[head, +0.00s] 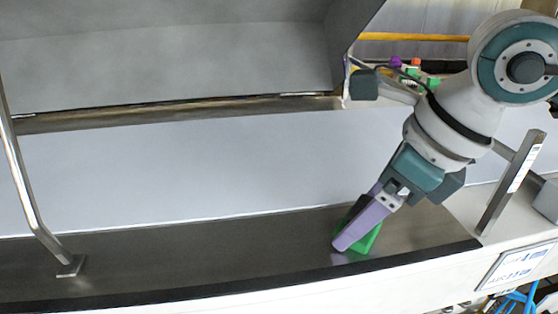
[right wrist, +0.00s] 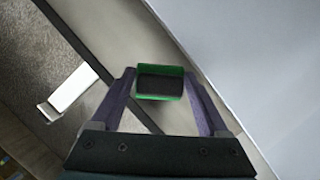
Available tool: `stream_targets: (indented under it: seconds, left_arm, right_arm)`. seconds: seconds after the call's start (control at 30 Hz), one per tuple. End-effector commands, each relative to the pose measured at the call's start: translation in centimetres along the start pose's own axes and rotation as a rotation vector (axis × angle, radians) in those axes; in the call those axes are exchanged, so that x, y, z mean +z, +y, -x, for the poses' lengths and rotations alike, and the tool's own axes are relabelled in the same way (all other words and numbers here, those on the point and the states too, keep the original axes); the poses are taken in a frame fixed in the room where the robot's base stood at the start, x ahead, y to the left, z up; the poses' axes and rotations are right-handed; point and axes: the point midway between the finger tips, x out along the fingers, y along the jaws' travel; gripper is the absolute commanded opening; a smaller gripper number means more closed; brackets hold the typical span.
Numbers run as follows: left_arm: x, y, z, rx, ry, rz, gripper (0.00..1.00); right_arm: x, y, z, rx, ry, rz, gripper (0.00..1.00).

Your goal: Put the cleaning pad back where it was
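The cleaning pad (head: 368,241) is a small green block with a black part. It is at the right end of the dark steel ledge (head: 200,251), between the purple fingers of my right gripper (head: 347,241). In the right wrist view the pad (right wrist: 160,82) fills the space between the fingertips of my right gripper (right wrist: 160,84), which appear closed on its two sides. The near finger hides part of the pad in the head view. I cannot tell whether its underside touches the ledge. My left gripper is not in view.
A metal handle (head: 30,190) stands on the ledge at the left, another bar (head: 510,182) at the right. A pale sloping panel (head: 200,165) lies behind the ledge, with a grey hood (head: 180,60) above. The middle of the ledge is clear.

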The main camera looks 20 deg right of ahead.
Motion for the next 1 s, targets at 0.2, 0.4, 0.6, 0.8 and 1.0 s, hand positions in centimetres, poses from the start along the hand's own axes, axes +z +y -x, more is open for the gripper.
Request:
stream_targets:
  seconds: [0.2, 0.4, 0.6, 0.8, 1.0]
  left_arm:
    - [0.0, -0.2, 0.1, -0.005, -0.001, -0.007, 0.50]
    - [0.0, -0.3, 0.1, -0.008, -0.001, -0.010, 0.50]
    - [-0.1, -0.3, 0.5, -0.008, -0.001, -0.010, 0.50]
    - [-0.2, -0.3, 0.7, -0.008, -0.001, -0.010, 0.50]
    - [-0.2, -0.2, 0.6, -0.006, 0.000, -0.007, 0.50]
  right_arm:
    - [0.0, 0.0, 0.1, 0.000, 0.000, 0.000, 1.00]
    - [0.1, 0.0, 0.1, 0.000, 0.000, 0.000, 1.00]
    - [0.2, -0.2, 2.1, -0.004, -0.001, 0.001, 1.00]
    - [0.1, -0.1, 6.7, -0.005, 0.000, 0.004, 1.00]
    - [0.1, -0.1, 10.5, -0.004, -0.001, 0.001, 1.00]
